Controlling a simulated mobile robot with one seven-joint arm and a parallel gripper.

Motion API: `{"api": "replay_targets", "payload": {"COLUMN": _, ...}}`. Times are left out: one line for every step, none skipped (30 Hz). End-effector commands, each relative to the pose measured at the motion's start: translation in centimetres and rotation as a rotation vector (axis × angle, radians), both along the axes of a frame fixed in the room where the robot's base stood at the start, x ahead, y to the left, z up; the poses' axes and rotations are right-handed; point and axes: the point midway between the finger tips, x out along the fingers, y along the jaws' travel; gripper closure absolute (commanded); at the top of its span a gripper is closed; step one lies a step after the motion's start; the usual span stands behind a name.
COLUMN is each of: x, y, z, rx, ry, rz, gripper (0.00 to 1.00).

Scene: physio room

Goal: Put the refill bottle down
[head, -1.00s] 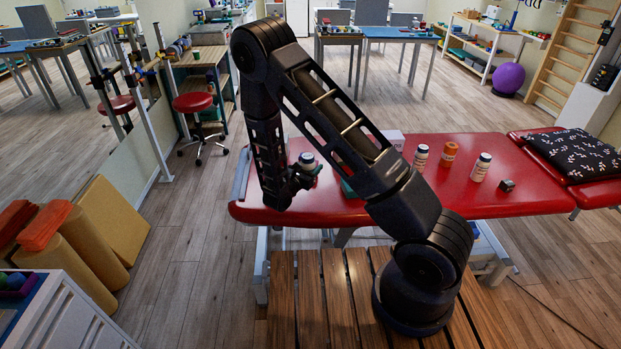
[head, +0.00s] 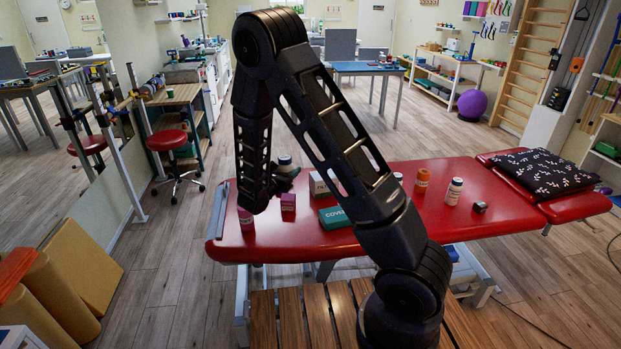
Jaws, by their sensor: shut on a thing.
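My gripper (head: 284,180) is shut on a white bottle with a dark cap (head: 285,163), taken here as the refill bottle. It is held roughly upright over the left part of the red treatment table (head: 380,240). My arm's dark links hide part of the gripper, and the gap between bottle and tabletop cannot be judged exactly. A small magenta box (head: 288,202) shows just below the gripper in the picture. A red-labelled container (head: 245,219) stands to its left, near the table's left end.
A pale box (head: 318,186) and a green box (head: 333,217) stand right of the gripper. An orange bottle (head: 422,181), a white bottle (head: 454,191) and a small dark box (head: 480,206) are farther right. A patterned pillow (head: 551,173) lies at the right end. The front-left tabletop has bare room.

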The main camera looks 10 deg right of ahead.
Motion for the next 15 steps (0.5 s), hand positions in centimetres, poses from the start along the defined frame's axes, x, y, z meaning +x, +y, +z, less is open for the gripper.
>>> {"api": "replay_targets", "payload": {"x": 1.4, "y": -0.7, "z": 0.4, "rx": 0.006, "ry": -0.002, "rz": -0.012, "gripper": 0.78}}
{"api": "replay_targets", "payload": {"x": 2.2, "y": -1.1, "z": 0.5, "rx": 0.009, "ry": -0.001, "rz": -0.018, "gripper": 0.78}}
{"api": "replay_targets", "payload": {"x": 3.4, "y": -1.6, "z": 0.8, "rx": 0.011, "ry": 0.001, "rz": -0.025, "gripper": 0.78}}
{"api": "replay_targets", "payload": {"x": 4.3, "y": -2.1, "z": 1.1, "rx": 0.013, "ry": 0.002, "rz": -0.032, "gripper": 0.78}}
{"api": "replay_targets", "payload": {"x": 5.2, "y": -2.6, "z": 1.3, "rx": 0.016, "ry": 0.002, "rz": -0.036, "gripper": 0.78}}
{"api": "replay_targets", "payload": {"x": 6.5, "y": -3.3, "z": 1.6, "rx": 0.018, "ry": 0.003, "rz": -0.044, "gripper": 0.78}}
{"api": "replay_targets", "payload": {"x": 7.4, "y": -3.8, "z": 1.9, "rx": 0.019, "ry": 0.003, "rz": -0.049, "gripper": 0.78}}
{"api": "replay_targets", "payload": {"x": 8.3, "y": -4.4, "z": 2.2, "rx": 0.020, "ry": 0.003, "rz": -0.054, "gripper": 0.78}}
{"api": "replay_targets", "payload": {"x": 9.5, "y": -5.2, "z": 2.6, "rx": 0.021, "ry": 0.005, "rz": -0.061, "gripper": 0.78}}
{"api": "replay_targets", "payload": {"x": 10.3, "y": -5.8, "z": 2.9, "rx": 0.022, "ry": 0.004, "rz": -0.066, "gripper": 0.78}}
{"api": "replay_targets", "payload": {"x": 11.2, "y": -6.5, "z": 3.2, "rx": 0.023, "ry": 0.003, "rz": -0.072, "gripper": 0.78}}
{"api": "replay_targets", "payload": {"x": 12.4, "y": -7.3, "z": 3.7, "rx": 0.022, "ry": 0.003, "rz": -0.077, "gripper": 0.78}}
{"api": "replay_targets", "payload": {"x": 13.2, "y": -8.0, "z": 4.1, "rx": 0.023, "ry": 0.004, "rz": -0.083, "gripper": 0.78}}
{"api": "replay_targets", "payload": {"x": 14.0, "y": -8.8, "z": 4.4, "rx": 0.021, "ry": 0.003, "rz": -0.088, "gripper": 0.78}}
{"api": "replay_targets", "payload": {"x": 15.2, "y": -9.7, "z": 4.9, "rx": 0.020, "ry": 0.001, "rz": -0.094, "gripper": 0.78}}
